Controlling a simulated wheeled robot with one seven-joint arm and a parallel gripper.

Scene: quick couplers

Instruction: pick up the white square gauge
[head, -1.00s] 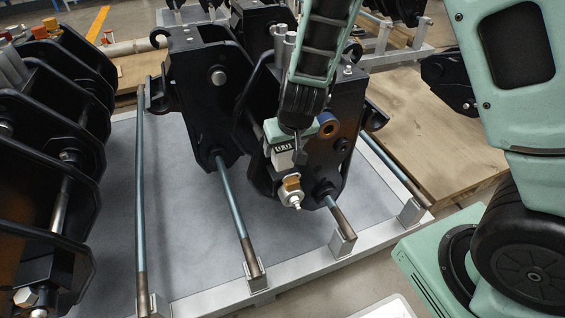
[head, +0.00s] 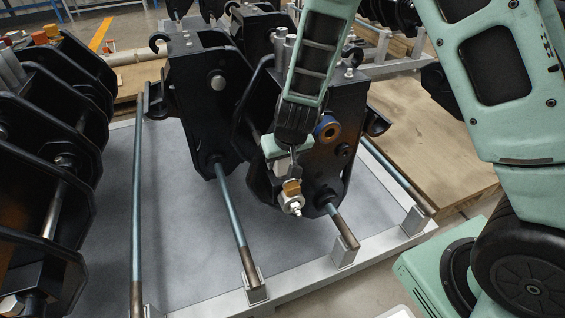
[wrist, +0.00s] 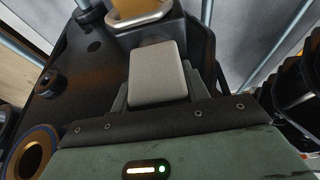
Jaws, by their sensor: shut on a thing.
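The white square gauge (wrist: 158,72) is a pale block with rounded edges in the middle of the wrist view. My gripper (wrist: 158,92) is shut on it, with the dark fingers showing at its two sides. In the head view the gauge (head: 283,164) is mostly hidden behind my gripper (head: 290,162), in front of the black coupler (head: 331,115). I cannot tell whether the gauge touches the coupler.
A brass and silver fitting (head: 292,196) sits just below my gripper. A bronze-lined bushing (head: 327,127) is close on its right. Blue-grey rods (head: 232,215) and a pale metal frame (head: 310,280) lie in front. More black couplers (head: 50,170) crowd the left.

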